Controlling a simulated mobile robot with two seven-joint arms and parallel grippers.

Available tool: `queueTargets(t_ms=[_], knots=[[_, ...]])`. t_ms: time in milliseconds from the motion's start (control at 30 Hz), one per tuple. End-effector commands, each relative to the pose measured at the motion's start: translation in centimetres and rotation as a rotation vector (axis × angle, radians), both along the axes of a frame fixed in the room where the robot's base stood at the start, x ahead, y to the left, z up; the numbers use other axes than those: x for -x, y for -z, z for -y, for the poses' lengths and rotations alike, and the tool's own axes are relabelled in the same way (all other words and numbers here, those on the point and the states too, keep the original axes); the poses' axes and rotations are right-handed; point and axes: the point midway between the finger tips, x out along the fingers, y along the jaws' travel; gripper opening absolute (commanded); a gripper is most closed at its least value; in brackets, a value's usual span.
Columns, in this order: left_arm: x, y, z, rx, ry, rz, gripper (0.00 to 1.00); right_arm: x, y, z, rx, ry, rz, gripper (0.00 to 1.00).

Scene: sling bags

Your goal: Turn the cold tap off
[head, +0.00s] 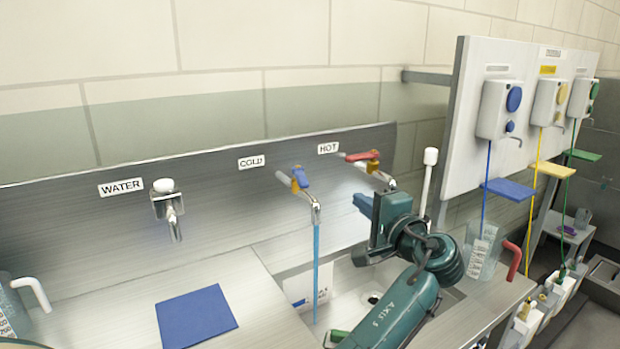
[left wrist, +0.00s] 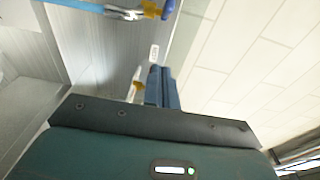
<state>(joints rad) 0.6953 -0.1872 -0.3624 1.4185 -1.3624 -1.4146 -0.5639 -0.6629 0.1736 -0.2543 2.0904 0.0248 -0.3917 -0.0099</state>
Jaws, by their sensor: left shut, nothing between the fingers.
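The cold tap (head: 305,191) has a blue lever handle (head: 300,176) on a yellow-orange body, mounted under the COLD label. A blue stream of water (head: 316,270) runs from its spout into the sink (head: 345,285). In the left wrist view the cold tap (left wrist: 150,9) is at the top edge, with its stream at top left. My left gripper (head: 363,204) is shut and empty, in front of the back panel, right of the cold tap and apart from it. Its blue fingers (left wrist: 162,88) show in the left wrist view. My right gripper is not in view.
The hot tap (head: 368,158) with a red handle is just above and behind my left gripper. The water tap (head: 165,196) is at left. A white upright rod (head: 427,178) and a jug (head: 484,252) stand to the right. A blue mat (head: 196,317) lies on the counter.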

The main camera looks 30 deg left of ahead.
Motion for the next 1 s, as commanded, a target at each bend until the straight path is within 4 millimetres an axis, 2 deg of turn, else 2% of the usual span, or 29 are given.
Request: queueTargets(t_ms=[133,267,733,800,1000], knots=[[-0.1,-0.1,-0.1,-0.001,0.000,0.001,0.00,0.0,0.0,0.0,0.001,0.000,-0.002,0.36],[-0.9,-0.2,-1.2,-0.002,-0.002,0.000,0.00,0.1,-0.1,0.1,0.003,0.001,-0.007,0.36],[-6.2,-0.2,-8.4,-0.001,-0.002,0.000,0.00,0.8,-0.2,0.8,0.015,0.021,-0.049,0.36],[-5.2,-0.2,-9.2,0.000,-0.001,-0.001,0.00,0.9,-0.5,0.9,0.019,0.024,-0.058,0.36],[-3.8,-0.1,-10.7,0.000,0.000,0.000,0.00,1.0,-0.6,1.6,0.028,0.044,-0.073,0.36]])
